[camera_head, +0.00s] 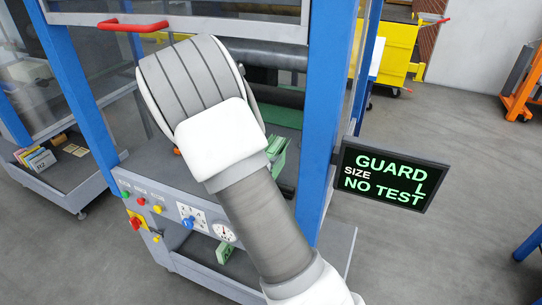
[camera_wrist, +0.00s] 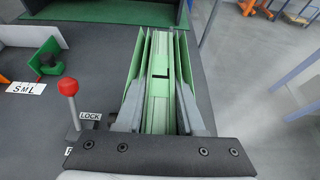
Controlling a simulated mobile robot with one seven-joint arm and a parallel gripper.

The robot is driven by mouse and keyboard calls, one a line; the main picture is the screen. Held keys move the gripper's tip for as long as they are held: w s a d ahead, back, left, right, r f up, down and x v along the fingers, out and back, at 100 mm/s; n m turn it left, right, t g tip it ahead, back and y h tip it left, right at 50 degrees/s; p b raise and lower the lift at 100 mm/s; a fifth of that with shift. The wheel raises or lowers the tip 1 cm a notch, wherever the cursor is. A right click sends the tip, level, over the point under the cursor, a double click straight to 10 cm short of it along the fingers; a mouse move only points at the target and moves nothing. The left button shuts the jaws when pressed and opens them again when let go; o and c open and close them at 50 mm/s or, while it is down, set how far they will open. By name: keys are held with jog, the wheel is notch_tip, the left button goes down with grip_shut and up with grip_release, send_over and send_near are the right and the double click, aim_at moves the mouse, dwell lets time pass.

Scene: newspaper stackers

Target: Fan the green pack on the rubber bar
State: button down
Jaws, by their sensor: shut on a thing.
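The green pack (camera_wrist: 157,112) stands on edge in the wrist view, its long pale-green edge pointing away from me, with a dark band across its middle. My gripper (camera_wrist: 162,85) is shut on it, with a grey finger along each side. Upright green sheets or plates flank it left and right. In the head view, my arm covers the gripper, and only some green (camera_head: 278,150) shows beside it, inside the blue-framed machine. A dark bar with several screws crosses the bottom of the wrist view; I cannot tell whether it is the rubber bar.
A red-knobbed lever (camera_wrist: 69,87) stands by a LOCK label, left of the pack. A screen (camera_head: 390,180) reads GUARD, SIZE L, NO TEST. Blue posts (camera_head: 324,110) frame the opening.

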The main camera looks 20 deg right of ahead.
jog(key=shift+s+a, duration=0.45)
jog(key=shift+a, duration=0.05)
jog(key=shift+s+a, duration=0.1)
jog(key=shift+a, duration=0.05)
jog(key=shift+s+a, duration=0.35)
jog(key=shift+s, duration=0.05)
jog(key=shift+s+a, duration=0.1)
jog(key=shift+s+a, duration=0.4)
jog(key=shift+s+a, duration=0.5)
jog(key=shift+s+a, duration=0.1)
jog(key=shift+a, duration=0.05)
jog(key=shift+s+a, duration=0.4)
jog(key=shift+s, duration=0.05)
